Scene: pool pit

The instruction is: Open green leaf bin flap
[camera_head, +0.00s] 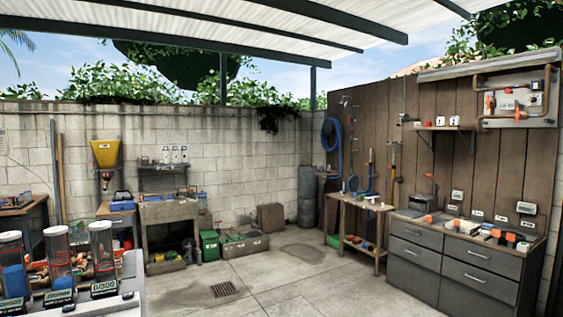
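A small green bin (210,245) stands on the floor near the back wall, just right of the concrete sink bench. It is far off and small in the view. I cannot tell whether its flap is open or shut, or whether it is the leaf bin. My gripper is not in view.
A concrete bench (168,211) stands left of the bin, and a low grey box (246,246) right of it. A wooden table (358,222) and grey drawer cabinet (450,262) line the right. Clear cylinders (60,265) stand close at left. The middle floor, with a drain grate (224,289), is clear.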

